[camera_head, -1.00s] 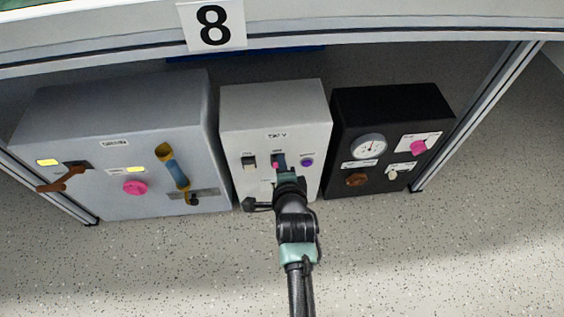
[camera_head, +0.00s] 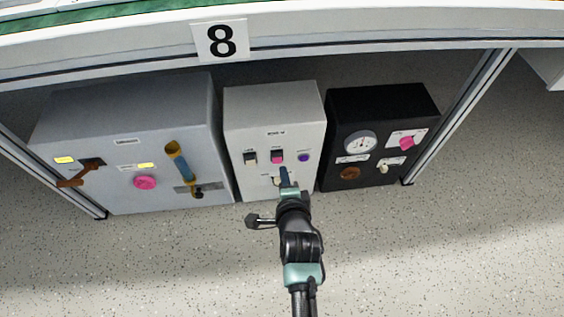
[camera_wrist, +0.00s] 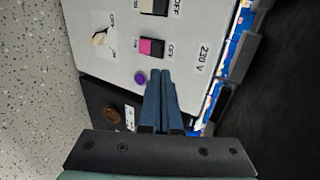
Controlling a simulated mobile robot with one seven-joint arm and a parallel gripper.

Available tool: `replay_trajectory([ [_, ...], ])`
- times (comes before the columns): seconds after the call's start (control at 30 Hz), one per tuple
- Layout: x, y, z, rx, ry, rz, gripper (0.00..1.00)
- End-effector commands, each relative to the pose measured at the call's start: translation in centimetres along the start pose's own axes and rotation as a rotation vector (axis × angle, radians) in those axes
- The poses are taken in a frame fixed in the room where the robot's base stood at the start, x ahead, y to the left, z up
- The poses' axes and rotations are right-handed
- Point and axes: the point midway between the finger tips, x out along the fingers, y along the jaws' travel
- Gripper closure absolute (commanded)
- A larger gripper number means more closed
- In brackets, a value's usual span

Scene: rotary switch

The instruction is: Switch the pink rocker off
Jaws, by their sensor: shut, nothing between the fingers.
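The pink rocker (camera_head: 277,157) is on the front of the white-grey middle box (camera_head: 255,112), between a dark rocker (camera_head: 250,157) and a purple button (camera_head: 303,157). It shows a dark upper part and a pink lower part. In the wrist view the pink rocker (camera_wrist: 148,47) shows pink on its left and black on its right, with small lettering beside it. My gripper (camera_head: 284,171) is shut and empty, its blue fingertips just below the rocker in the head view. In the wrist view my gripper (camera_wrist: 160,74) points toward the rocker, with a visible gap between them.
A cream knob (camera_wrist: 100,38) sits below the rockers. A grey box (camera_head: 90,115) with handles and a pink button (camera_head: 145,182) stands left. A black box (camera_head: 385,105) with a gauge (camera_head: 360,143) stands right. The speckled floor (camera_head: 150,260) in front is clear.

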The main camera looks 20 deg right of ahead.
Motion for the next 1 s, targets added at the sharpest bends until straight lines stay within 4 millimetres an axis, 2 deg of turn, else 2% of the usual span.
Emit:
replay_trajectory([
  [0.03,-1.4,-0.8,0.0,0.0,0.0,0.002,1.0],
  [0.1,-2.7,-1.0,0.0,0.0,0.0,0.002,1.0],
  [0.33,-5.3,-1.4,0.0,0.0,0.0,0.001,1.0],
  [1.0,-5.8,-1.3,0.0,0.0,0.0,0.0,1.0],
])
